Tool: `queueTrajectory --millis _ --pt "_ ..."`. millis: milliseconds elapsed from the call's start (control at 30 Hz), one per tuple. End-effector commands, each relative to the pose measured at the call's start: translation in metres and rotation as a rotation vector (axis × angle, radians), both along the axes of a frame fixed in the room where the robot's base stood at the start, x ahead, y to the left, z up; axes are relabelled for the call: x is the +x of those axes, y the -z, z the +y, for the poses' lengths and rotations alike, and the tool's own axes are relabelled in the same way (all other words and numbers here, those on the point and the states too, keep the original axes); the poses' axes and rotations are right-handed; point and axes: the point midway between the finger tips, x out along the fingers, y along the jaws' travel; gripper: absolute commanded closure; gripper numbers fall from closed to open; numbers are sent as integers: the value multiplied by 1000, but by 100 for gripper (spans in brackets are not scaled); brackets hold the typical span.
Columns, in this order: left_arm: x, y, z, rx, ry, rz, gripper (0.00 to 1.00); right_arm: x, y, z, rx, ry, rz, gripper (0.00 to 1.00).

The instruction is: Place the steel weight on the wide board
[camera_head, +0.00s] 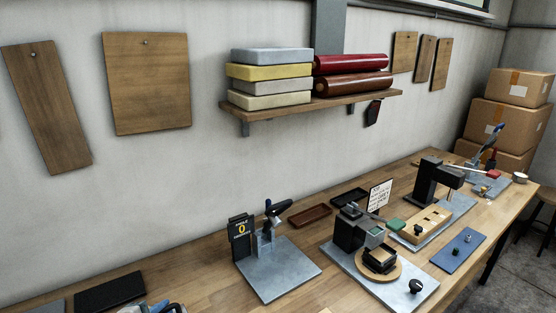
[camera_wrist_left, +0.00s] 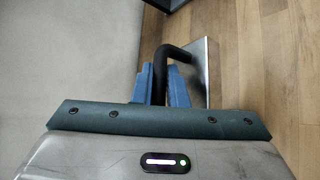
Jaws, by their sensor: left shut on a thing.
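My left gripper (camera_wrist_left: 160,85), with blue fingers, is shut on a bent black handle in the left wrist view. A flat steel piece (camera_wrist_left: 203,70) shows beside the fingers; with the handle it appears to be the steel weight. Its underside and any contact with the bench are hidden. In the head view only the top of my left gripper (camera_head: 152,308) shows, at the bottom edge over the bench's left part. The wider wooden board (camera_head: 147,85) hangs on the wall by a nail, right of a narrower, tilted board (camera_head: 50,108). My right gripper is not in view.
A black tray (camera_head: 110,291) lies on the bench near my left gripper. A steel-plated fixture marked 0 (camera_head: 278,270) stands to the right, then a black press device (camera_head: 350,228). A shelf (camera_head: 310,100) with foam blocks and rolls juts from the wall. Some bench between is bare.

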Motion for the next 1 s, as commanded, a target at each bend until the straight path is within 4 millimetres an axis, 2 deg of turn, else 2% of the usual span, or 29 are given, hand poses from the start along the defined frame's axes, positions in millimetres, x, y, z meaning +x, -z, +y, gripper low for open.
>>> queueTrajectory --millis 33,300,500,733,1000 --pt "2 0 -8 -5 -7 -16 100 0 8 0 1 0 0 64" --pt "7 3 -40 3 -84 -31 100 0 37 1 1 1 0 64" --pt "8 1 -59 1 -161 -26 100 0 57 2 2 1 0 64" --pt "6 -3 -70 -8 -234 -11 100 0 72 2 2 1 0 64" --pt "4 -6 -74 -13 -266 2 100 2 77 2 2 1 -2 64"
